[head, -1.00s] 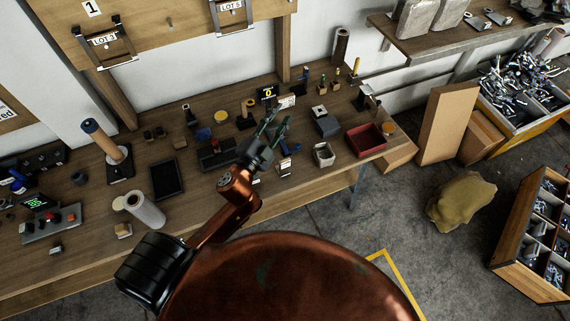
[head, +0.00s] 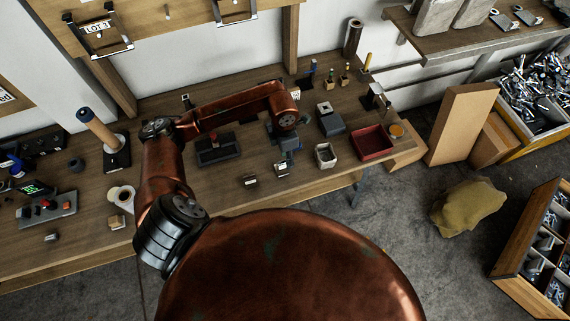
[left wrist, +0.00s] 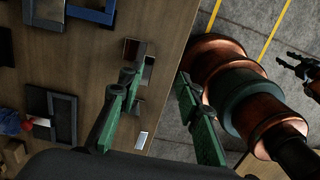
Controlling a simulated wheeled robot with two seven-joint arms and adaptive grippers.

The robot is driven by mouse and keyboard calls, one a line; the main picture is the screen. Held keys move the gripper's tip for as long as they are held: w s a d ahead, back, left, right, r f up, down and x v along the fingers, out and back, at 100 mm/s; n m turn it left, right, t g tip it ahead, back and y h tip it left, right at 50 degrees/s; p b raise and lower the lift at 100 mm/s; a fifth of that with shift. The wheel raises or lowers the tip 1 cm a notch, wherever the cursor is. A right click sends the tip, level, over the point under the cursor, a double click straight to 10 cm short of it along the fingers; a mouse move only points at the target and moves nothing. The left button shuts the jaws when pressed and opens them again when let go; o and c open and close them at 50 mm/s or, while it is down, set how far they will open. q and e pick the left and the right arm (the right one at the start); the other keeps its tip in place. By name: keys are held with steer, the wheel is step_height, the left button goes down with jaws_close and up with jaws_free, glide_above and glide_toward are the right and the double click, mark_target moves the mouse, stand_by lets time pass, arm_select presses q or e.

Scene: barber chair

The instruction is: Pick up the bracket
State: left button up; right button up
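My left gripper (head: 287,156) points down over the front part of the workbench in the head view. In the left wrist view the left gripper (left wrist: 157,80) has its green fingers wide apart with nothing between them. Small metal-looking pieces, one of which may be the bracket (left wrist: 149,69), lie on the bench by the left finger. I cannot tell for certain which piece is the bracket. A pale small piece (left wrist: 141,140) lies farther down, partly near the finger. What seems to be my right gripper (left wrist: 302,67) shows small and dark at the right edge, away from the bench.
A small block (head: 249,181) sits near the front edge. A dark tray holder (head: 217,150) is to the left. Floor lies beyond the edge.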

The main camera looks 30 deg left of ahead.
mark_target(283, 161)
arm_select(q)
steer(key=shift+w+a+f+y, duration=0.1)
steer(key=shift+a+y, duration=0.2)
steer(key=shift+a, duration=0.4)
steer(key=shift+a+f, duration=0.15)
steer(key=shift+f, duration=0.2)
step_height(283, 161, down, 7)
steer(key=shift+r+p, duration=0.15)
steer(key=shift+p, duration=0.6)
steer(key=shift+c, duration=0.3)
jaws_close()
steer(key=shift+w, duration=0.1)
